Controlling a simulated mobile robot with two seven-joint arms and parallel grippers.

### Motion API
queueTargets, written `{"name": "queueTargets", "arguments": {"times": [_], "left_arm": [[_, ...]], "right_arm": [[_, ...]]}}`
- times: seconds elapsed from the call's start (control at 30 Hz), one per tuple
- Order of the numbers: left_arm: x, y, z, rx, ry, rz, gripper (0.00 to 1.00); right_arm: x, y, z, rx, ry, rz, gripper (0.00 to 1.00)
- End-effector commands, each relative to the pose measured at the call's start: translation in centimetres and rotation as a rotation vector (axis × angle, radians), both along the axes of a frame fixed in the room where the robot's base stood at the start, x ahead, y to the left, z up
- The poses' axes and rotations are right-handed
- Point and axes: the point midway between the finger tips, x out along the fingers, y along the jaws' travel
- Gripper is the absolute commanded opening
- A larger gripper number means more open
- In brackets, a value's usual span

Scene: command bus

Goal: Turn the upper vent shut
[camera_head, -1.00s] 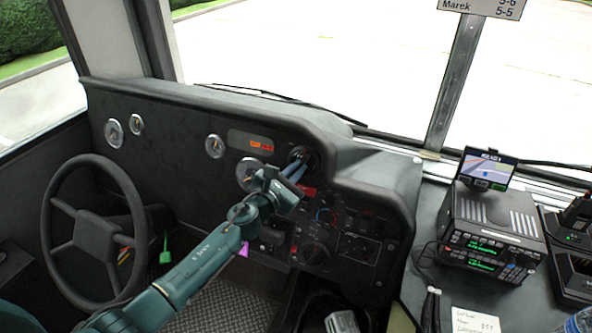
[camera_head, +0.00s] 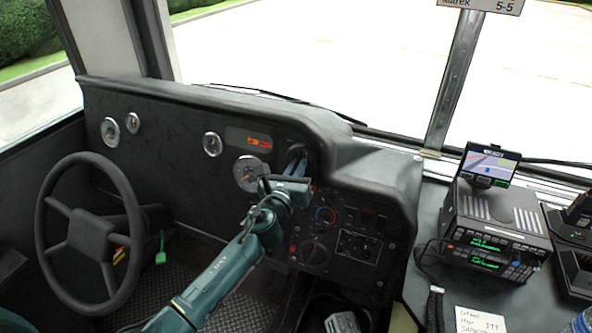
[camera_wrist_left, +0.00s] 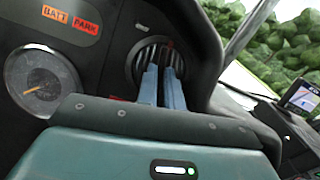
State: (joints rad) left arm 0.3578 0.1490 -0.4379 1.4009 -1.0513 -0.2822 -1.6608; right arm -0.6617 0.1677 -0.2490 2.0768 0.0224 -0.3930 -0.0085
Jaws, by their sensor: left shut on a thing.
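The fingers hide most of that part, and I cannot tell the slats' exact angle. My right gripper is not in view.
A large gauge (camera_head: 248,173) is just left of the vent, beside lit warning lamps (camera_head: 259,142). Knobs and a second round fitting (camera_head: 313,252) are below. The steering wheel (camera_head: 92,234) is at left. A radio unit (camera_head: 492,230) with a screen stands at right.

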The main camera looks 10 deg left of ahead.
Motion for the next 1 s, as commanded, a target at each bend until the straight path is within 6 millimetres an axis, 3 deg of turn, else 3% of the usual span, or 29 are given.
{"name": "queueTargets", "arguments": {"times": [0.5, 1.0], "left_arm": [[-0.05, -0.35, 0.08, -0.340, 0.068, 0.125, 0.00], [-0.04, -0.38, 0.08, -0.416, 0.083, 0.155, 0.00]], "right_arm": [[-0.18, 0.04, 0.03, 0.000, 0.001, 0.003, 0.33], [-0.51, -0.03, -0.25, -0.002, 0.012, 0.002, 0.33]]}}
